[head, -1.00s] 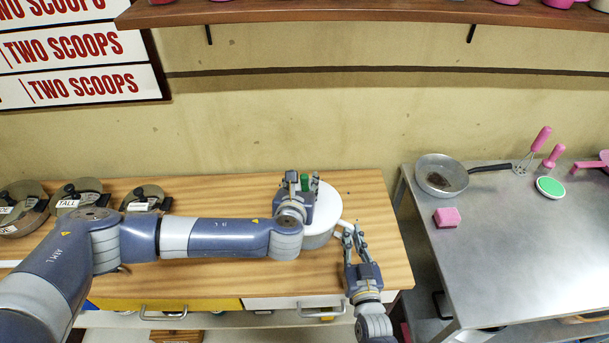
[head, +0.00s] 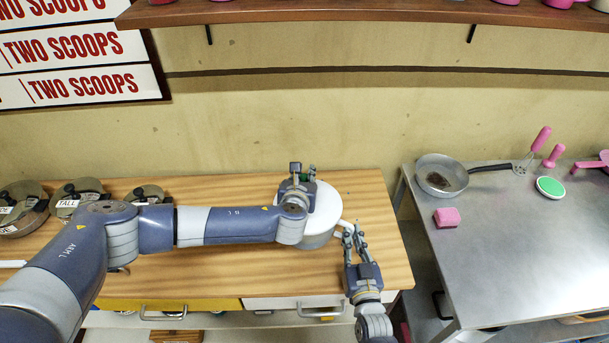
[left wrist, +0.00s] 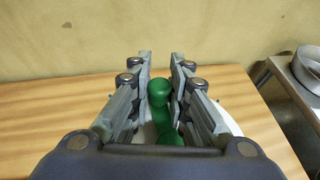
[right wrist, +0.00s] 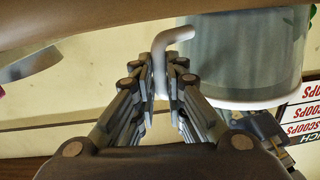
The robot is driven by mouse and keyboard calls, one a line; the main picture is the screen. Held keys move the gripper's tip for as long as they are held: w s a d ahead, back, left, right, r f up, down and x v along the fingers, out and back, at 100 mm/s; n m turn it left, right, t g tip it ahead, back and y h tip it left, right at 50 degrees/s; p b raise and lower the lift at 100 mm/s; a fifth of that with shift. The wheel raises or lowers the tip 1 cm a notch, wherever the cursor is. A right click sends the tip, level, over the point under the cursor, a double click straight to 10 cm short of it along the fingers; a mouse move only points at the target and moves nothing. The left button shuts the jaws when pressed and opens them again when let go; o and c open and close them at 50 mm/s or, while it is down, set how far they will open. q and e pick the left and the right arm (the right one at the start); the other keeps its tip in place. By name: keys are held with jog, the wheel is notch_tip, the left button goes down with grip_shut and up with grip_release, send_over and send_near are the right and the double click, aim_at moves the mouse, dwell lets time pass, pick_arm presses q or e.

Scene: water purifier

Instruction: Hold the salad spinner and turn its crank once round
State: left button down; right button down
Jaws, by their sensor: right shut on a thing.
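The white salad spinner (head: 322,234) stands near the right end of the wooden counter, partly hidden by my left arm. Its green crank knob (left wrist: 161,92) stands between the fingers of my left gripper (left wrist: 160,75), with only narrow gaps at the sides. In the head view, my left gripper (head: 303,178) is over the lid and hides most of the crank. My right gripper (head: 352,232) is shut on the spinner's white side handle (right wrist: 160,50), at the spinner's right. The spinner's pale body (right wrist: 240,55) also shows in the right wrist view.
Several round tins (head: 70,194) stand at the counter's left. A metal table (head: 500,245) to the right holds a pan (head: 440,176), a pink block (head: 447,217) and pink-handled utensils. A shelf (head: 350,14) runs above. The wall is close behind the counter.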

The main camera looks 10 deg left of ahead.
aim_at(327, 197)
pick_arm(q)
jog(key=shift+h, duration=0.3)
